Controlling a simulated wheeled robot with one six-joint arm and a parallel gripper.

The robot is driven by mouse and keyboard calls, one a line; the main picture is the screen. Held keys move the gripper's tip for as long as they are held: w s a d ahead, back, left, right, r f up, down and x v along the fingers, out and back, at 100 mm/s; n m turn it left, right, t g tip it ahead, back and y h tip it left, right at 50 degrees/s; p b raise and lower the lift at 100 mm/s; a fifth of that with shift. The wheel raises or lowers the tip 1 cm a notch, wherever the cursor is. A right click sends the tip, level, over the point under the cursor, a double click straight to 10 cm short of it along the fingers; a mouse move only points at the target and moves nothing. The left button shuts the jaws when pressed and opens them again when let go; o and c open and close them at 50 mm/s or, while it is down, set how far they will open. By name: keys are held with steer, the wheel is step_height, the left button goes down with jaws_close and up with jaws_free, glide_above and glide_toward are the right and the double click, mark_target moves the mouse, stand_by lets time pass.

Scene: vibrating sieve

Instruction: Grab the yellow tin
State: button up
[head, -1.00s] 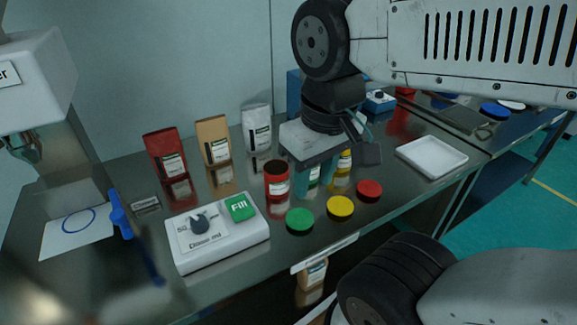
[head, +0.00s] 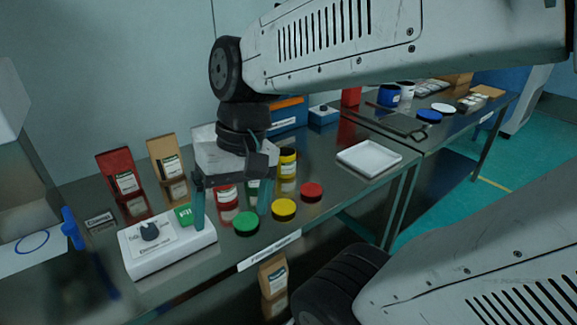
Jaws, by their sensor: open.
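A red tin (head: 226,192) and part of a green tin (head: 253,190) show between the fingers. Whether the fingers are in front of or around these tins is hard to tell. The gripper body hides the tops of both.
Green (head: 246,223), yellow (head: 284,209) and red (head: 311,191) discs lie in front of the tins. A white tray (head: 369,157) is to the right. A white control box (head: 168,245) and red (head: 122,172) and tan (head: 167,158) bags are to the left.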

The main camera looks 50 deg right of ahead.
steer(key=w+d+f+m+t+y, duration=0.25)
steer(key=w+d+m, duration=0.25)
steer(key=w+m, duration=0.3)
steer(key=w+d+f+m+t+y, duration=0.1)
steer(key=w+d+m+t+y, duration=0.35)
steer(key=w+m, duration=0.35)
steer(key=m+t+h, duration=0.7)
steer(key=m+h, duration=0.3)
steer(key=m, duration=0.7)
glide_toward(285, 152)
steer(key=w, duration=0.2)
steer(key=w+a, duration=0.1)
steer(key=w, duration=0.2)
steer(key=w+a+f, duration=0.1)
steer(key=w, duration=0.1)
steer(key=shift+w+a+f, duration=0.1)
steer(key=shift+w, duration=0.1)
steer(key=c, duration=1.1)
